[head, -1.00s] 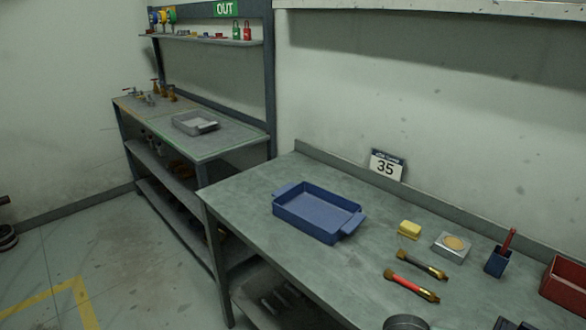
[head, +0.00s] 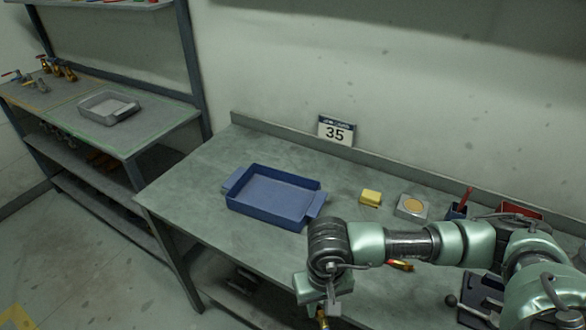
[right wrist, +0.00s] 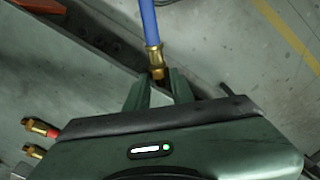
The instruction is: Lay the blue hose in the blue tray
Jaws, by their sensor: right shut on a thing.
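The blue tray (head: 270,213) lies empty on the grey-green bench, left of my right arm. My right gripper (head: 323,305) is low at the bench's front edge, to the right of the tray and nearer to me. In the right wrist view my right gripper (right wrist: 160,88) is shut on the brass end of the blue hose (right wrist: 149,22). The hose runs straight away from the jaws, out of that picture. In the head view only a brass fitting (head: 322,320) shows below the gripper. My left gripper is not in view.
A yellow block (head: 370,198), a grey square piece (head: 412,206) and a blue cup (head: 457,211) stand right of the tray. A red hose (head: 400,265) is mostly hidden by my arm. A second bench with a grey tray (head: 109,107) is at the left.

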